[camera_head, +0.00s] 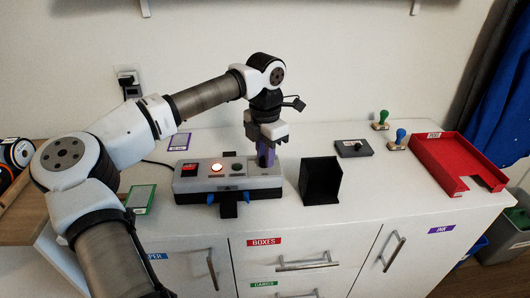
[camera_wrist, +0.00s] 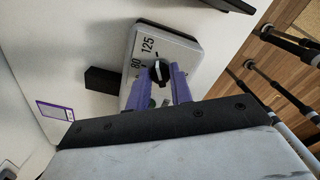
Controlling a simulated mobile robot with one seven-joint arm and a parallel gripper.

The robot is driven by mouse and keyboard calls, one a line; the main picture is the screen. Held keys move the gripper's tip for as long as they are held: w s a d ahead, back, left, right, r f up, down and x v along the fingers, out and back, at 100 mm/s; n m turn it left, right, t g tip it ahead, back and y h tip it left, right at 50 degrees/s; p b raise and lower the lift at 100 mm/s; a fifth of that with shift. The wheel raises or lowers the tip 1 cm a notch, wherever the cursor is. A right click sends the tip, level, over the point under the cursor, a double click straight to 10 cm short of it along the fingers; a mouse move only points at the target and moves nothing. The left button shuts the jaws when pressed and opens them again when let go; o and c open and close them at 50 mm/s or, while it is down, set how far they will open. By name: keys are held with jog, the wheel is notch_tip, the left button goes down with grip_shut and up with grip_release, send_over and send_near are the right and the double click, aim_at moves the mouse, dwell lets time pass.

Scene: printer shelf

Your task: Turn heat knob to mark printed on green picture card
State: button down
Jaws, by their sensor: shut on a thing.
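The heat knob (camera_wrist: 158,72) is black with a pale pointer line and sits on the grey machine in the wrist view. Printed marks "80" and "125" show beside it. My gripper (camera_wrist: 163,82) has purple fingers, one on each side of the knob, shut on it. In the head view my gripper (camera_head: 266,158) reaches down onto the right end of the machine (camera_head: 222,186) and hides the knob. The green picture card (camera_head: 140,198) lies left of the machine, partly beside my arm; its print is too small to read.
A black box (camera_head: 320,181) stands to the right, then stamps (camera_head: 399,138) and a red tray (camera_head: 460,165).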

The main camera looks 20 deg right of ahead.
jog(key=shift+m, duration=0.3)
jog(key=c, duration=1.3)
grip_release()
notch_tip(320, 180, up, 14)
jog(key=shift+f, duration=0.1)
